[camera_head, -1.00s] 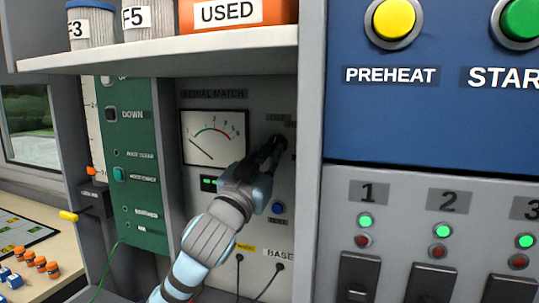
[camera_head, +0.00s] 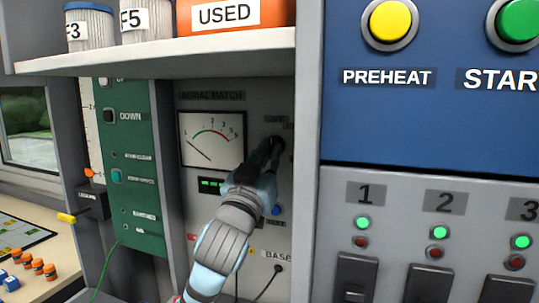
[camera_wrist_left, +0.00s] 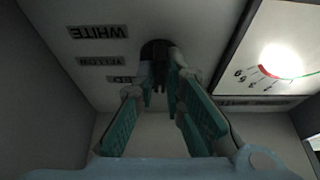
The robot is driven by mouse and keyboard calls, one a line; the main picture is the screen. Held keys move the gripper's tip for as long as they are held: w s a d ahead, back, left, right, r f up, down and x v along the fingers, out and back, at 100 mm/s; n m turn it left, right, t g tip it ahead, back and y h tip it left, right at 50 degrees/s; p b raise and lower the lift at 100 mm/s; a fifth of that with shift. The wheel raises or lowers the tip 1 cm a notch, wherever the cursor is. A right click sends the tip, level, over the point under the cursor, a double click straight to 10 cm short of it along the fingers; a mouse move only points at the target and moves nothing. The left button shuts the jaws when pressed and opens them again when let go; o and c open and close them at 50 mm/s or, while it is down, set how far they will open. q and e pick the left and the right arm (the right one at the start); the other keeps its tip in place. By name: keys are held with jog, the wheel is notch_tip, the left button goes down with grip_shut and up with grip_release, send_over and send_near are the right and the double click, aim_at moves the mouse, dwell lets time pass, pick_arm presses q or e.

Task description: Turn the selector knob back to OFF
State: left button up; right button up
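The selector knob (camera_wrist_left: 155,48) is dark and round on the grey panel, and the left wrist view shows it at the far end of my fingers. In the head view the knob (camera_head: 276,143) is mostly covered by my left gripper (camera_head: 266,152), right of the dial meter. The teal-padded fingers of my left gripper (camera_wrist_left: 160,85) lie on either side of the knob's dark grip and look closed on it. Upside-down labels (camera_wrist_left: 100,32) sit beside the knob, one reading WHITE. Its pointer and any OFF mark cannot be made out. My right gripper is not in view.
The AERIAL MATCH meter (camera_head: 212,139) is left of the knob. A blue button (camera_head: 277,210) and cables are below it. A shelf (camera_head: 160,60) with canisters overhangs the panel. A grey wall edge (camera_head: 308,120) stands close on the right, beside the blue PREHEAT panel (camera_head: 430,115).

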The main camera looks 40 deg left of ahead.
pick_arm(q)
jog(key=o, duration=0.4)
notch_tip(320, 180, up, 10)
jog(key=shift+r, duration=0.1)
jog(key=shift+a, duration=0.1)
dwell(0.5)
